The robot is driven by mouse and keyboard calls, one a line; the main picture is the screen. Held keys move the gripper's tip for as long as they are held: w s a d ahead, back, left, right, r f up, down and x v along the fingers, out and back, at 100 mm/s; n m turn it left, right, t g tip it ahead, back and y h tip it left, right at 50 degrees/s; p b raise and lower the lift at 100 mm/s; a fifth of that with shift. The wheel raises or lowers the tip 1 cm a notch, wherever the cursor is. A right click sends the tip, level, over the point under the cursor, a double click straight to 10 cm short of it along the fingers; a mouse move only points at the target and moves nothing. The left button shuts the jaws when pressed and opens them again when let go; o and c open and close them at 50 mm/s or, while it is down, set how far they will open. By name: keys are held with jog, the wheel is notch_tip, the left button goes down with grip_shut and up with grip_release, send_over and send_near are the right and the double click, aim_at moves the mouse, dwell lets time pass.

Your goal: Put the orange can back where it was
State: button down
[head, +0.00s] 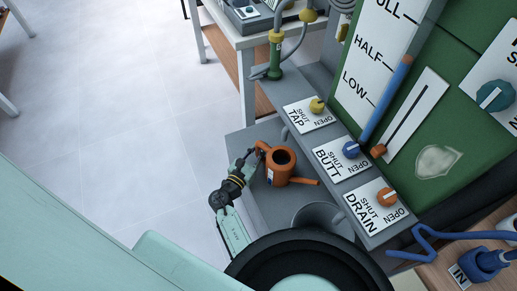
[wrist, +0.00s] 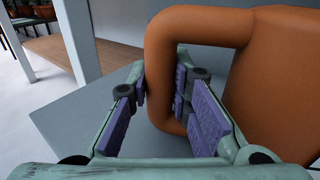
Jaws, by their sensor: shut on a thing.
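The orange can (head: 284,180) is a watering can with an open round top, a side spout and a looped handle. It is over a grey ledge (head: 257,201) below the green panel; I cannot tell whether it touches the ledge. My gripper (head: 255,160) is at the can's handle side. In the wrist view the can's handle (wrist: 160,50) passes between the purple finger pads of my gripper (wrist: 160,105), which is shut on it. The can body (wrist: 275,85) fills the right of that view. Its base is partly hidden.
A grey round vessel (head: 318,214) stands close to the can. Labelled plates with a yellow TAP knob (head: 317,105), blue BUTT knob (head: 351,149) and orange DRAIN knob (head: 387,197) line the sloped edge. A green tap (head: 275,55) is behind. Open floor (head: 120,110) lies left.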

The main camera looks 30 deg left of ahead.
jog(key=c, duration=1.9)
grip_release()
jog(key=shift+f, duration=0.2)
jog(key=shift+c, duration=0.2)
jog(key=o, duration=0.5)
jog(key=shift+r, duration=0.1)
jog(key=shift+r, duration=0.2)
jog(key=s+p, duration=0.1)
jog(key=s, duration=0.3)
jog(key=s+p, duration=0.1)
jog(key=s, duration=0.3)
jog(key=s+p, duration=0.1)
jog(key=s, duration=0.3)
jog(key=shift+a, duration=0.25)
